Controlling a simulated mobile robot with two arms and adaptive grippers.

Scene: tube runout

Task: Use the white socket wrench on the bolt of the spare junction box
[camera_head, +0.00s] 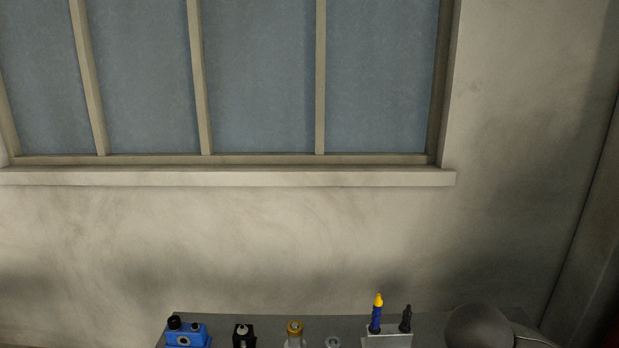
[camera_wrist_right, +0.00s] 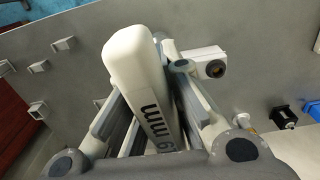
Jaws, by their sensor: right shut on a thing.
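My right gripper (camera_wrist_right: 148,85) is shut on the white socket wrench (camera_wrist_right: 128,58) in the right wrist view. The wrench has a thick white body with dark "mm" lettering along its side, and its far end is hidden. A pale box (camera_wrist_right: 207,56) with a dark round opening sits just beyond the right finger; I cannot tell whether it is the spare junction box. In the head view a blue box (camera_head: 186,337) with black knobs and a black box (camera_head: 244,335) stand on the grey table. No bolt is clearly visible. My left gripper is not in view.
The grey table (camera_head: 270,320) also bears a gold-topped piece (camera_head: 295,330), a holder (camera_head: 388,340) with a blue-and-yellow tool and a dark tool, and a grey dome (camera_head: 478,328). Several small pale sockets (camera_wrist_right: 63,44) lie at the left of the wrist view.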

